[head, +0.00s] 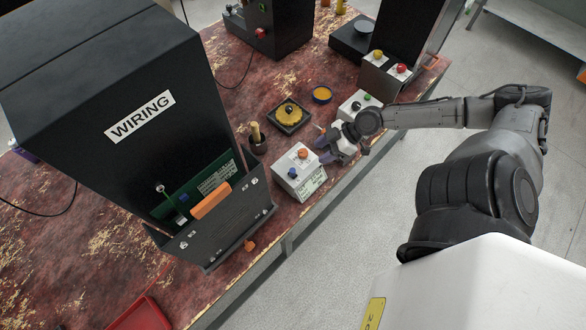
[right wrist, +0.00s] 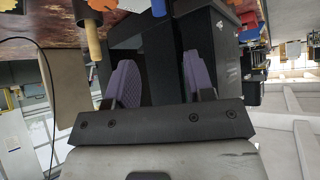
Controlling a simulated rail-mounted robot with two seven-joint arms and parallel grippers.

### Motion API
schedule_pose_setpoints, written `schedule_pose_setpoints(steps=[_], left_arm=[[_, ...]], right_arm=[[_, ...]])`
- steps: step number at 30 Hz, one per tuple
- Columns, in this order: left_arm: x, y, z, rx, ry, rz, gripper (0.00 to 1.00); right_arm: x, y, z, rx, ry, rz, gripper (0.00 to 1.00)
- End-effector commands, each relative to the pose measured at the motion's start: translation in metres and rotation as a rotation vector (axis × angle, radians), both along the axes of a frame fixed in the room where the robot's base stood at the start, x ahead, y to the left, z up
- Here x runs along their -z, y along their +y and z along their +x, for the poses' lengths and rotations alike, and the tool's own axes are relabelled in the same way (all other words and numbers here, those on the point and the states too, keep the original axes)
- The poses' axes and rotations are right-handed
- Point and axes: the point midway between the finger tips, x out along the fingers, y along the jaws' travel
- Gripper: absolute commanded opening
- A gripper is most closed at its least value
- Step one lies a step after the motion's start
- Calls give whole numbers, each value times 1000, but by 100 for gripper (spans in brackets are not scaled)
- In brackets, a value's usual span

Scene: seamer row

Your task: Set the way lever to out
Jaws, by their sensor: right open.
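No part is marked as the way lever, so I cannot tell which one it is. The black cabinet labelled WIRING (head: 140,117) has an orange handle (head: 211,201) on its front and a small silver-tipped lever (head: 161,190) beside a green board. My right gripper (head: 335,150), with purple pads, is open over the bench's front edge, right of the white button box (head: 312,183). In the right wrist view its fingers (right wrist: 161,84) are apart with no object held between them. My left gripper is not in view.
A grey button box (head: 355,106) stands close behind my right gripper. A pot with a wooden handle (head: 256,137), a black tray with a yellow disc (head: 290,114) and a yellow-topped round tin (head: 322,94) stand nearby. A red tray (head: 140,316) lies at the front left. The floor is clear.

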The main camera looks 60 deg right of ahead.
Motion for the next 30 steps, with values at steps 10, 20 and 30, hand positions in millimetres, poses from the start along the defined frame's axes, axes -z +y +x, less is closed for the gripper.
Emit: schedule_pose_setpoints(steps=[10,20,30], left_arm=[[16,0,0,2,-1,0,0],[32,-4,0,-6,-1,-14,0],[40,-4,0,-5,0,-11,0]], right_arm=[[28,16,21,-25,-12,-17,48],[59,35,47,-20,-12,-15,48],[84,51,67,-18,-10,-14,48]])
